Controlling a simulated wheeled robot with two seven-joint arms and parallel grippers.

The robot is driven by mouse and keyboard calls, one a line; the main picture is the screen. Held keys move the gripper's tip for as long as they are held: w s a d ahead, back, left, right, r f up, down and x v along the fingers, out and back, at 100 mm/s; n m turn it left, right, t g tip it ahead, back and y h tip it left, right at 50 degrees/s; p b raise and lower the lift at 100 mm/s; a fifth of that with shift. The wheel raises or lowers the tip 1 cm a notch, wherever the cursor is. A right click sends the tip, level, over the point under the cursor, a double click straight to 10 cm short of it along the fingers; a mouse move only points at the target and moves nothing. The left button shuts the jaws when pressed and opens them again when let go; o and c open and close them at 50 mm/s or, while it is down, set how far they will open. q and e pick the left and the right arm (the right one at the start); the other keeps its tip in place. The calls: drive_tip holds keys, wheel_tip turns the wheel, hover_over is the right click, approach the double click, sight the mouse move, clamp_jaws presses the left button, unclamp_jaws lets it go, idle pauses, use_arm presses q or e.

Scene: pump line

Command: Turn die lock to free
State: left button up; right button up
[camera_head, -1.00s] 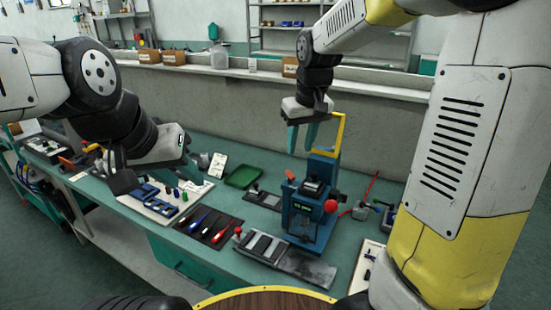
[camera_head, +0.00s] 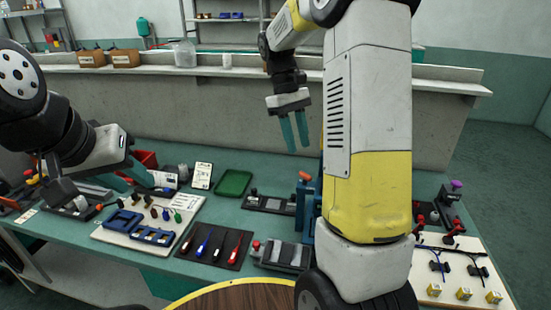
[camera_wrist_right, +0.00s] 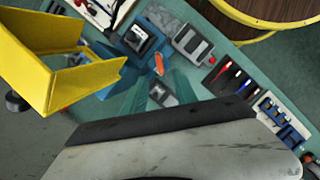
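The blue press (camera_head: 310,210) is mostly hidden behind my right arm in the head view. An orange-tipped lever (camera_head: 305,176) shows beside it. My left gripper (camera_head: 138,186) is open near the left parts board, apparently empty.
A dark mat (camera_head: 214,245) with several screwdrivers and a green tray (camera_head: 233,183) lie left of the press. A white board (camera_head: 115,226) with blue fixtures is further left. Another board (camera_head: 455,262) with cables lies at right. A low wall (camera_head: 225,115) runs behind the table.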

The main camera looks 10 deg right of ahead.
sight(305, 174)
drive_tip(key=x, duration=0.8)
drive_tip(key=shift+w, duration=0.1)
clamp_jaws()
